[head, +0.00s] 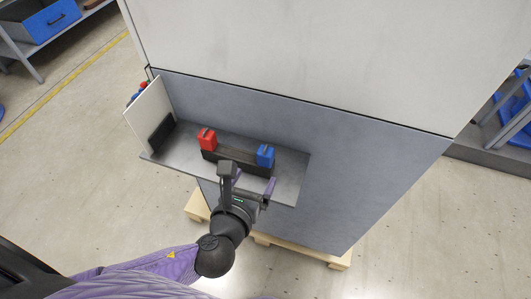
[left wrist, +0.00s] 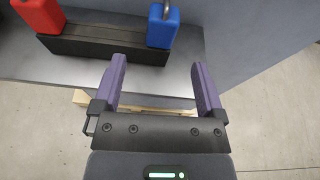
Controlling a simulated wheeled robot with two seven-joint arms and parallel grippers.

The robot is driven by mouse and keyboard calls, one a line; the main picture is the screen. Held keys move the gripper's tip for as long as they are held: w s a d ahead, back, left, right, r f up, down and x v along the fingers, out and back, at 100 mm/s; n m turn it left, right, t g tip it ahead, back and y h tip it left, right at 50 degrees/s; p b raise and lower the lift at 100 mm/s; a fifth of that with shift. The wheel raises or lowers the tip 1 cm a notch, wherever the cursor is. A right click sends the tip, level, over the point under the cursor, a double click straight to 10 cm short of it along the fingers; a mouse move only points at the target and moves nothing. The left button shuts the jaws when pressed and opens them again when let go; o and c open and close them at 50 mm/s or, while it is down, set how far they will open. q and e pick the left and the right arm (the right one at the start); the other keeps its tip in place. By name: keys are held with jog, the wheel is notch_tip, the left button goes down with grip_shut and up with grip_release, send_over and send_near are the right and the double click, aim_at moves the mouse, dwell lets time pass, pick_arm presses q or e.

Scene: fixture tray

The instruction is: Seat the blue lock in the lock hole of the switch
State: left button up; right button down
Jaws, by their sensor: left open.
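The blue lock (head: 265,156) stands upright at the right end of a black holder (head: 236,163) on a grey shelf. In the left wrist view the blue lock (left wrist: 162,29) shows its metal shackle at the top edge. My left gripper (head: 248,180) is open and empty in front of the holder. In the left wrist view its purple fingers (left wrist: 159,66) point toward the holder, and the blue lock lies beyond them, apart from both. I cannot make out the switch's lock hole. My right gripper is not in view.
A red lock (head: 207,140) stands at the holder's left end. A white panel (head: 150,112) with a black block (head: 161,134) rises at the shelf's left end. Small coloured parts show behind it. A large grey cabinet wall (head: 350,160) backs the shelf. The shelf's right end is bare.

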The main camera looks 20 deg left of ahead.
aim_at(268, 151)
pick_arm(q)
jog(key=shift+m, duration=0.3)
jog(key=x, duration=0.3)
jog(key=b+x, duration=0.1)
jog(key=x, duration=0.2)
jog(key=b+x, duration=0.1)
jog(key=x, duration=0.3)
jog(key=shift+d+r, duration=0.15)
jog(key=shift+r, duration=0.2)
grip_shut()
